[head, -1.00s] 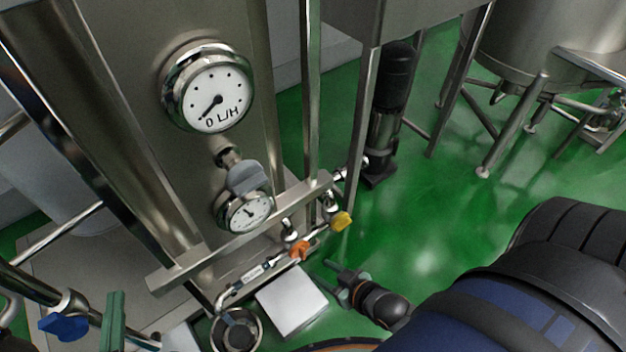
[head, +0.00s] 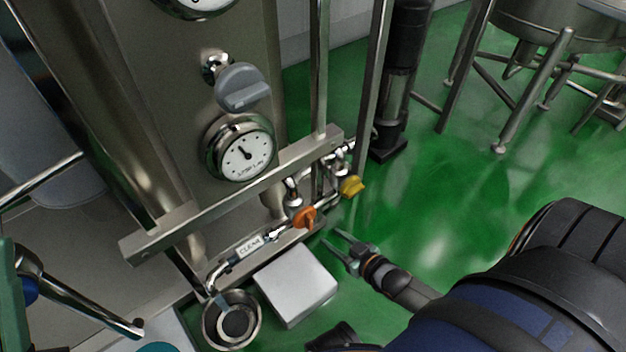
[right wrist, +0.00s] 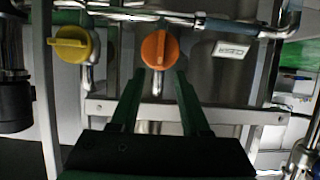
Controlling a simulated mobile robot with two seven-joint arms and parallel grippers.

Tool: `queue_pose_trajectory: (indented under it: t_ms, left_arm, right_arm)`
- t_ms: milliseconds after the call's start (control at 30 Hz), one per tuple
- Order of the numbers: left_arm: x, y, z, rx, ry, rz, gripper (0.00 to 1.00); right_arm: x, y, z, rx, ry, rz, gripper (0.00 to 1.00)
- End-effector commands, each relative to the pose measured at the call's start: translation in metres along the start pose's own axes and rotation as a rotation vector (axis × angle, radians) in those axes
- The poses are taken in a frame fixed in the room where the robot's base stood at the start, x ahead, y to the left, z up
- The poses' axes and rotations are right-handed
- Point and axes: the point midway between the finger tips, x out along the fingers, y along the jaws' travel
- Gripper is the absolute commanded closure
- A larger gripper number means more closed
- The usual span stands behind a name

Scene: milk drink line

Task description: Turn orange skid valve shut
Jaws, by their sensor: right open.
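The orange valve (head: 305,217) sits on a low pipe at the foot of the steel skid. In the right wrist view its round orange handle (right wrist: 160,50) shows its raised grip bar upright, just beyond my fingertips. My right gripper (head: 336,245) is open and empty, pointing at the orange valve from the right and a little below it in the head view. In the right wrist view its two fingers (right wrist: 156,78) stand apart below the handle, with no clear contact.
A yellow valve (head: 351,187) sits close beside the orange one, and also in the right wrist view (right wrist: 72,44). A pale box (head: 296,284) and a steel drain cup (head: 232,320) stand below the pipe. A steel crossbar (head: 235,194) runs above. Green floor is open to the right.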

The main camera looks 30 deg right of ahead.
Motion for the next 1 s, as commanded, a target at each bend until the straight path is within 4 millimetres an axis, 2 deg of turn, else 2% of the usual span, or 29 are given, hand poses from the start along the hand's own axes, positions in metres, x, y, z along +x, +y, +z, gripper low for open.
queue_pose_trajectory:
  t_ms: [33, 200, 400, 600, 867, 1000]
  left_arm:
    - [-0.007, 0.004, 0.008, -0.009, -0.002, 0.002, 1.0]
    - [-0.019, 0.011, 0.021, -0.014, -0.012, 0.007, 1.0]
    - [-0.03, 0.018, 0.033, -0.002, -0.022, 0.014, 1.0]
    - [-0.033, 0.021, 0.037, 0.007, -0.027, 0.019, 1.0]
    - [-0.033, 0.021, 0.037, 0.007, -0.03, 0.019, 1.0]
    - [-0.033, 0.021, 0.037, 0.006, -0.03, 0.019, 1.0]
  right_arm:
    - [0.015, 0.0, 0.004, -0.001, 0.003, 0.0, 0.54]
    - [0.05, 0.0, 0.004, -0.002, 0.003, 0.0, 0.54]
    - [0.081, 0.0, 0.004, -0.002, 0.0, 0.0, 0.54]
    - [0.093, 0.0, 0.002, -0.001, -0.003, 0.0, 0.54]
    - [0.094, 0.0, 0.001, 0.0, -0.003, 0.0, 0.54]
    - [0.094, 0.0, 0.001, -0.001, -0.003, 0.0, 0.67]
